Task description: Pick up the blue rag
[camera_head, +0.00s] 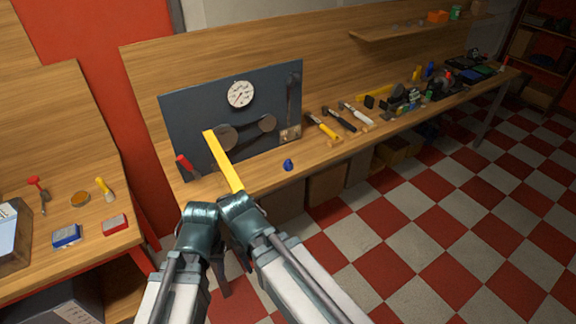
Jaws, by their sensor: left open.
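A small blue lump (288,165), which may be the blue rag, lies on the front part of the long wooden bench (262,182), below the dark panel. It is too small to make out as cloth. My left gripper (223,281) shows only in part as dark fingers low in the picture, between my two arms and in front of the bench. It is open and well apart from the blue lump. My right gripper cannot be made out; my right forearm crosses the lower middle.
A dark panel (232,120) with a dial stands on the bench. A yellow bar (223,163) slants in front of it. Hammers (325,127) and several other tools lie to the right. A blue box (66,236) and red box (115,225) sit on the left bench. Checkered floor lies open at right.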

